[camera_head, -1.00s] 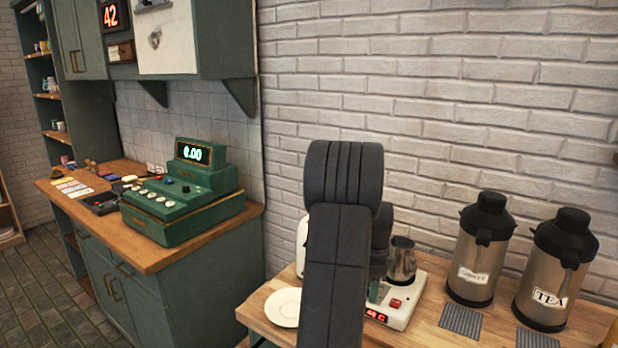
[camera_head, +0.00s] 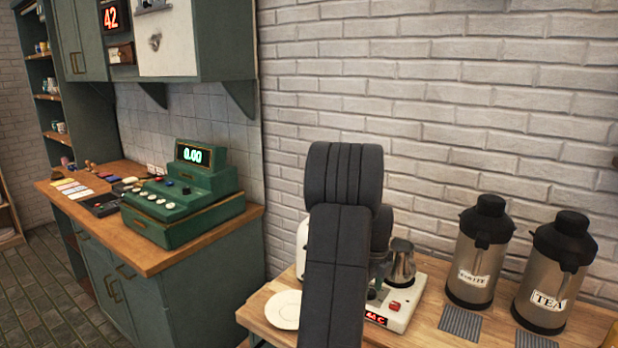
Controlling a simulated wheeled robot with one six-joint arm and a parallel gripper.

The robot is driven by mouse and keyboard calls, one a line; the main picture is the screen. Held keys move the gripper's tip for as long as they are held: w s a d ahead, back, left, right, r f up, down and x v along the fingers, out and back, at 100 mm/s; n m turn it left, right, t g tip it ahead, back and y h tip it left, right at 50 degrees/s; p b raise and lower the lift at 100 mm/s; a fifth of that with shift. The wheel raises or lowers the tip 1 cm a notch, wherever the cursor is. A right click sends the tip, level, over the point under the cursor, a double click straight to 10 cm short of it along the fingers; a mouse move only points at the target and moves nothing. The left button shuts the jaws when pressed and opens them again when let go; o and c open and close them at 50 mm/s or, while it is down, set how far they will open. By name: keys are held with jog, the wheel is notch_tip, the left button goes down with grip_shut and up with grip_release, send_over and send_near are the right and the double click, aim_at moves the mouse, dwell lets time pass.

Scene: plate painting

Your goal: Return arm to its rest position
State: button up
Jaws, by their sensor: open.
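My dark arm (camera_head: 335,275) stands upright in the middle of the view, bent at a thick ribbed joint at the top. Its links cover part of the wooden counter (camera_head: 440,325) behind them. My gripper is not clearly visible; it seems hidden behind the arm, so its hold on anything cannot be seen.
Two flasks (camera_head: 478,255) (camera_head: 552,272) stand further right. A white plate (camera_head: 284,310) lies left. A green cash register (camera_head: 185,195) is on the left counter.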

notch_tip(320, 180, up, 7)
jog(key=shift+r+b, duration=0.1)
jog(key=shift+b, duration=0.4)
